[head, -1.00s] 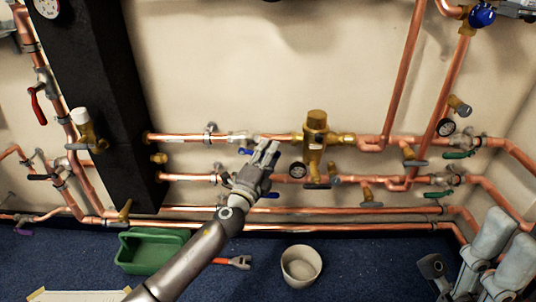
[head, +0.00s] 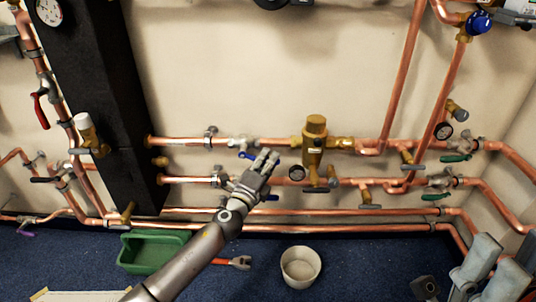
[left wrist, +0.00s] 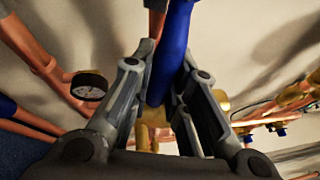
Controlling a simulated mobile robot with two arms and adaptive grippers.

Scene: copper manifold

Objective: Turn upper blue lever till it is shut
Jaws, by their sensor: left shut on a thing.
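The upper blue lever (head: 246,154) is on the upper copper pipe, left of the brass valve body (head: 314,145). My left gripper (head: 269,160) is at this lever, and its fingers hide part of it. In the left wrist view the blue lever (left wrist: 172,50) lies between the two fingers, and my left gripper (left wrist: 155,95) is shut on it. A second blue lever (head: 270,197) is lower, on the second pipe, partly behind my left arm. Part of my right arm shows at the lower right; its finger opening cannot be made out.
A pressure gauge (head: 297,173) sits close to the right of my left gripper. Green levers (head: 455,158) are farther right, and a red lever (head: 40,108) is at the left. A green bin (head: 152,252) and a white bucket (head: 300,267) stand on the blue floor.

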